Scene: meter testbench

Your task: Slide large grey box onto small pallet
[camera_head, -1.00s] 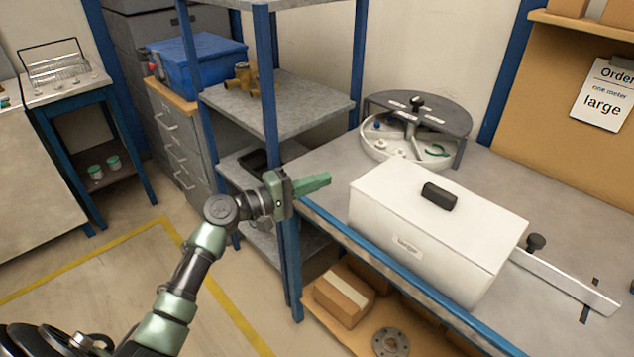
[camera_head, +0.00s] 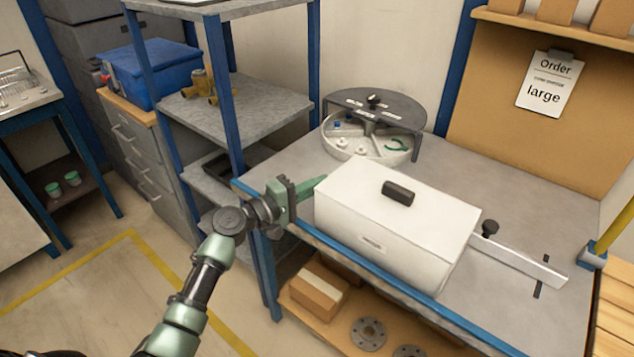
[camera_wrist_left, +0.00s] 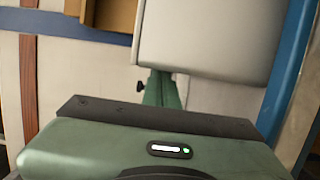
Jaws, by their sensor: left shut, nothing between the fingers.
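The large box (camera_head: 385,235) is pale grey-white with a dark handle on its lid and a small label on its front. It sits on the workbench along the front edge. My left gripper (camera_head: 312,187) is shut and empty at the box's left end; its tips appear partly hidden behind the box corner. In the left wrist view the green fingers (camera_wrist_left: 163,90) reach the edge of the box (camera_wrist_left: 208,35); I cannot tell if they touch. A slatted wooden surface (camera_head: 613,318) at the right edge may be the small pallet; only part shows. My right gripper is out of view.
A metal rail (camera_head: 520,264) with a black knob lies right of the box. A round parts tray (camera_head: 370,140) stands behind it. A blue-posted shelf (camera_head: 240,105) is close to my left arm. A yellow post (camera_head: 612,228) stands at the bench's right end.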

